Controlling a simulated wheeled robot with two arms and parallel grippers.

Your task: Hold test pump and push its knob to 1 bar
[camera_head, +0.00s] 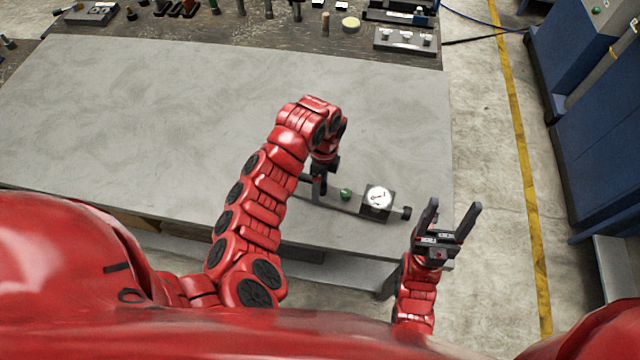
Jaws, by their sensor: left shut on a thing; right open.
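The test pump lies near the front right edge of the grey table, with a square dark gauge block (377,202) that has a round white dial. A small green part (346,194) sits left of the gauge, and a dark knob (406,213) sticks out at its right end. My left gripper (318,190) is shut on the pump's left part, partly hidden by my own wrist. My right gripper (454,212) is open and empty, to the right of the knob and apart from it, with its fingers pointing up in the picture. The dial reading is too small to tell.
The grey tabletop (150,110) is clear to the left and behind. Several tools and small parts stand on a dark bench (290,25) at the back. Blue cabinets (590,110) stand at the right, beyond a yellow floor line (522,150).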

